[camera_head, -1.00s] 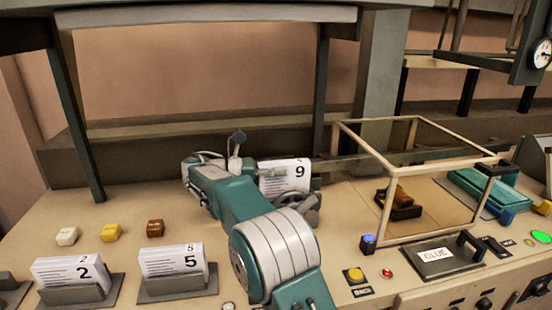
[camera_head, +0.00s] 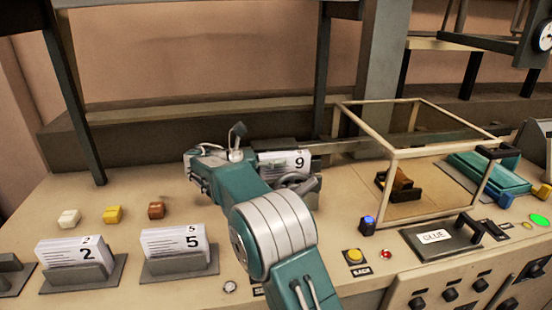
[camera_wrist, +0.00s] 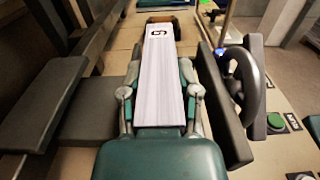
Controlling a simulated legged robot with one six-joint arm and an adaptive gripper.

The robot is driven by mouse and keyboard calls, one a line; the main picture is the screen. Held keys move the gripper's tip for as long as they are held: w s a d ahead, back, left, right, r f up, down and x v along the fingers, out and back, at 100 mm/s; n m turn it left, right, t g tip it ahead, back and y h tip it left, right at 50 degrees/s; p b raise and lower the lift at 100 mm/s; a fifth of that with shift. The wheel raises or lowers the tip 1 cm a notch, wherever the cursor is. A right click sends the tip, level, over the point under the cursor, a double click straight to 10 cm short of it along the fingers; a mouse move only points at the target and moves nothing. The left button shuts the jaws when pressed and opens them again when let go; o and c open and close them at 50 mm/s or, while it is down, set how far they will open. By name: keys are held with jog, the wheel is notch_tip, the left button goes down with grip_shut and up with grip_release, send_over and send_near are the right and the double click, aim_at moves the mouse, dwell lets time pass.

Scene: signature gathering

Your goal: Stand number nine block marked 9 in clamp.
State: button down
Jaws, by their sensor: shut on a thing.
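The white block marked 9 (camera_head: 283,160) is in my gripper, its printed 9 facing the head camera. The block also fills the middle of the wrist view (camera_wrist: 160,85), with the 9 at its far end. My gripper (camera_wrist: 160,100) is shut on it, one finger along each side. The clamp, with its dark handwheel (camera_head: 298,182), is right by the block. In the wrist view a dark jaw plate (camera_wrist: 222,110) and the wheel (camera_wrist: 243,85) are to the right of the block, and a dark plate (camera_wrist: 90,112) is to its left. Whether the block's lower edge touches the clamp bed is hidden.
Blocks marked 2 (camera_head: 75,254) and 5 (camera_head: 172,242) stand in holders at the front left. Three small cubes lie behind them. A framed glass box (camera_head: 392,152), a glue pad (camera_head: 432,238) and several buttons are to the right.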

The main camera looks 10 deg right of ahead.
jog(key=shift+f, duration=0.3)
jog(key=shift+c, duration=1.3)
grip_release()
